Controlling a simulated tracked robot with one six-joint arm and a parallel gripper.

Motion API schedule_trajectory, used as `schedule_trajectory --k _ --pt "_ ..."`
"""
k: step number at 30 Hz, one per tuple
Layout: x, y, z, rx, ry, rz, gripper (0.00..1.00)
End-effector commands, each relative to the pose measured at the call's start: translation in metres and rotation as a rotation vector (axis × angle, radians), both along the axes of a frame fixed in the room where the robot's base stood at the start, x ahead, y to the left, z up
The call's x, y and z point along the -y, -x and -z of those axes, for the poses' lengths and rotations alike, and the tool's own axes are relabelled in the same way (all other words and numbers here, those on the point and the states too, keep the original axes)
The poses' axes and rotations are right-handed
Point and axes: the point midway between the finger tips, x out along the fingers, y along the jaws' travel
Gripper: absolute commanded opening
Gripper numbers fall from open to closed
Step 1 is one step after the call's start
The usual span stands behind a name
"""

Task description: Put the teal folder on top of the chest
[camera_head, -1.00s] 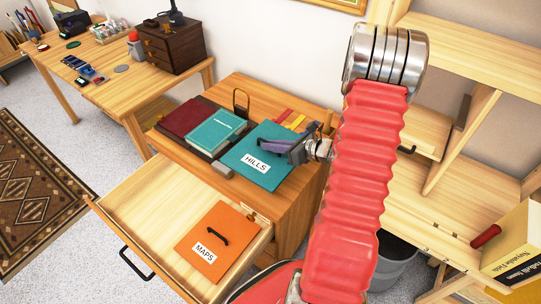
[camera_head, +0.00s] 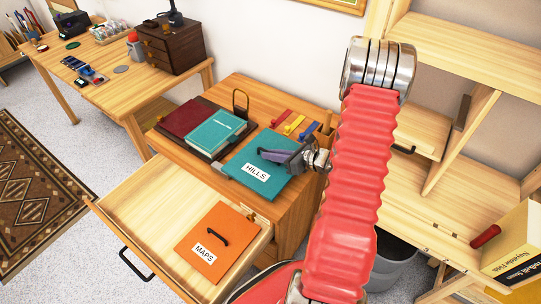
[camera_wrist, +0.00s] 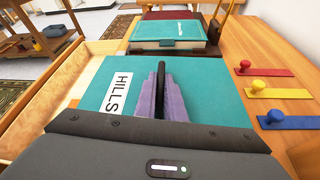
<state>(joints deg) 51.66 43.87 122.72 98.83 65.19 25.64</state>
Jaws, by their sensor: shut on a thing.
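The teal folder labelled HILLS (camera_head: 245,180) is over the front right part of the top of the wooden chest (camera_head: 252,90). It also shows in the wrist view (camera_wrist: 95,88), flat, with its front edge near the chest's front edge. I cannot tell whether it touches the top. My gripper (camera_head: 285,157) is shut on the folder's dark handle (camera_wrist: 160,88); its purple fingers (camera_wrist: 160,98) stand on either side of it.
The chest's drawer (camera_head: 135,205) is pulled open with an orange MAPS folder (camera_head: 213,238) in it. A teal book (camera_head: 215,132), a maroon book (camera_head: 187,117) and red, yellow and blue hooks (camera_head: 295,122) lie on the chest. A shelf unit (camera_head: 470,45) stands right.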

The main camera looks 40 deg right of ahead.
Motion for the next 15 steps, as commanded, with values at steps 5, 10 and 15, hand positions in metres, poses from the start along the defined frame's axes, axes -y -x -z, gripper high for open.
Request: schedule_trajectory --k 5,10,15 --pt "0.0000 -0.0003 -0.0005 0.001 0.001 0.000 0.00" --pt "-0.0002 -0.0004 0.0030 0.001 -0.001 -0.001 0.00" --pt "-0.0003 -0.0003 0.0067 0.001 -0.001 -0.001 0.00"
